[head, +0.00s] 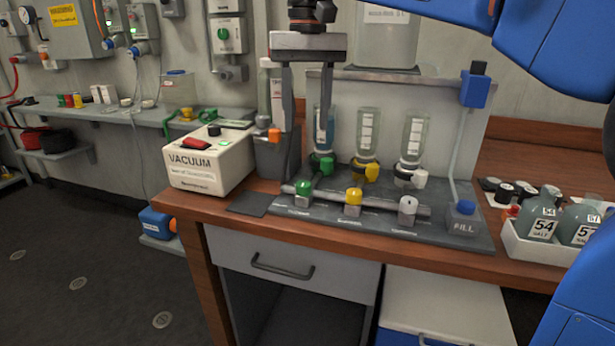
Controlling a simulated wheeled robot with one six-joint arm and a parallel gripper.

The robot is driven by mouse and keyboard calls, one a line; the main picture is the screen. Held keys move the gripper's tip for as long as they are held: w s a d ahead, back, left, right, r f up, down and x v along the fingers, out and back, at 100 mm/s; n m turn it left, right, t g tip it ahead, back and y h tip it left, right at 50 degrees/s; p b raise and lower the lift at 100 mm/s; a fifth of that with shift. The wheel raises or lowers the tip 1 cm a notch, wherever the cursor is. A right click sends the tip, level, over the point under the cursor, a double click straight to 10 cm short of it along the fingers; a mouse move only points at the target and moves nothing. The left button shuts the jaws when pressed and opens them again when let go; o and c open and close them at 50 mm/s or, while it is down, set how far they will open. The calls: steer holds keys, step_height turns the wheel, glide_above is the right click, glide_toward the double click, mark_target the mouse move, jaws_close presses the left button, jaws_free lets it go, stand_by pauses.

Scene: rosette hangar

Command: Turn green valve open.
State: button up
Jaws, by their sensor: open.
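On the grey rig on the bench, a green valve knob (303,188) sits at the left end of a horizontal pipe. I cannot tell the turn position of either from this view. The fingertips appear above and behind the front green knob; contact cannot be told. The fingers partly cover the left bottle.
Yellow (353,196) and white (407,206) knobs stand right of the green one on the pipe. A vacuum box (208,163) stands to the left. A blue-capped fill post (462,215) and a white tray (530,247) with labelled bottles are to the right.

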mark_target(304, 184)
steer(key=f, duration=1.3)
steer(key=shift+a+f, duration=0.2)
steer(key=shift+f, duration=0.15)
steer(key=shift+c, duration=0.7)
steer(key=c, duration=0.9)
